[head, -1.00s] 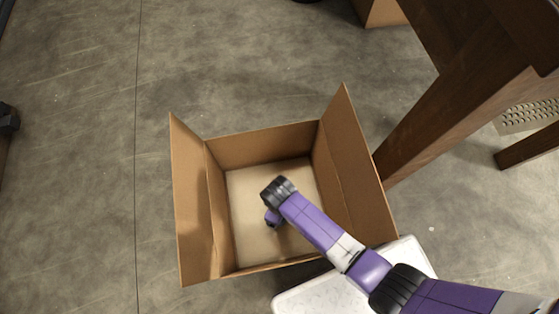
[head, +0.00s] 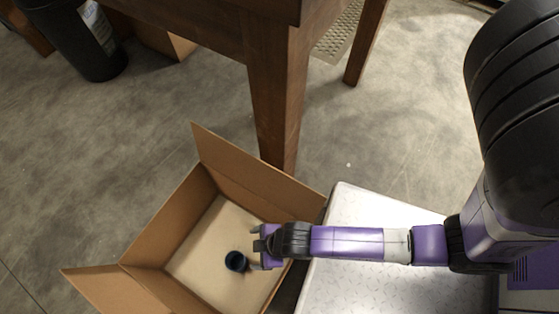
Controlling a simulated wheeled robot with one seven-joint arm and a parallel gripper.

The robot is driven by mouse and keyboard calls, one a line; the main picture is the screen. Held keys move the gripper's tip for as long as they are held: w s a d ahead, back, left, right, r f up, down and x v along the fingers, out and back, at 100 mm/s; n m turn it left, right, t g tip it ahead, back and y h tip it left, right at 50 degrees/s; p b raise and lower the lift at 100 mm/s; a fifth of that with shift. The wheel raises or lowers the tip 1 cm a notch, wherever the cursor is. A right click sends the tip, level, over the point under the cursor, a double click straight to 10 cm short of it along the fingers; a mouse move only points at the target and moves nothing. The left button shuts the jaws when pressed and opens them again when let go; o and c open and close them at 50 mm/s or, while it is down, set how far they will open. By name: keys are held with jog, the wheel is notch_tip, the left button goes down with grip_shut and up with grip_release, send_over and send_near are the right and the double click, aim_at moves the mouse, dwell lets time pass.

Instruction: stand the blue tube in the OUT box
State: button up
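The open cardboard box (head: 150,246) stands on the floor at the lower left of the head view, its flaps spread; no OUT label is readable. The blue tube (head: 236,262) is inside it, seen from above with its dark round mouth facing up. It looks upright on the pale box floor. My gripper (head: 258,246) is over the right part of the box, just right of the tube. Its fingers look spread apart, with nothing visible between them, and the tube appears clear of them.
A wooden table (head: 273,85) has a leg close behind the box. My base is at the right. A black bin (head: 75,40) stands at the far upper left. The concrete floor (head: 90,175) left of the box is open.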

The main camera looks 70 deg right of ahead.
jog(key=s+d+r+m+t, duration=0.1)
jog(key=s+d+r+t, duration=0.1)
jog(key=r, duration=1)
jog(key=s+d+r+m+t+h, duration=0.1)
jog(key=s+d+r+m+t, duration=0.1)
jog(key=r, duration=1)
jog(key=s+d+r+m+t, duration=0.2)
jog(key=s+d+r+t, duration=0.1)
jog(key=r, duration=0.9)
jog(key=s+t, duration=0.1)
jog(key=t, duration=0.1)
jog(key=shift+d+t, duration=0.15)
jog(key=shift+t, duration=0.15)
jog(key=shift+r, duration=0.1)
notch_tip(320, 180, up, 29)
jog(key=p, duration=2.9)
jog(key=shift+s, duration=0.15)
